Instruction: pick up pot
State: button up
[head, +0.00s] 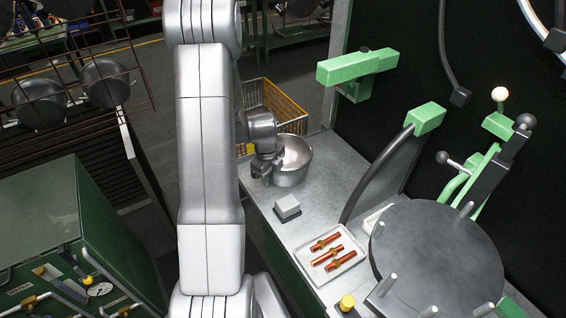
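My arm and gripper hide part of the pot's left side. Any handle there is hidden.
A round dark table (437,255) and green fixtures stand right. A yellow crate (284,107) is behind. Dark pans (105,82) hang on a wire rack at left.

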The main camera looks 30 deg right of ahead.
grip_shut()
dwell(1.4)
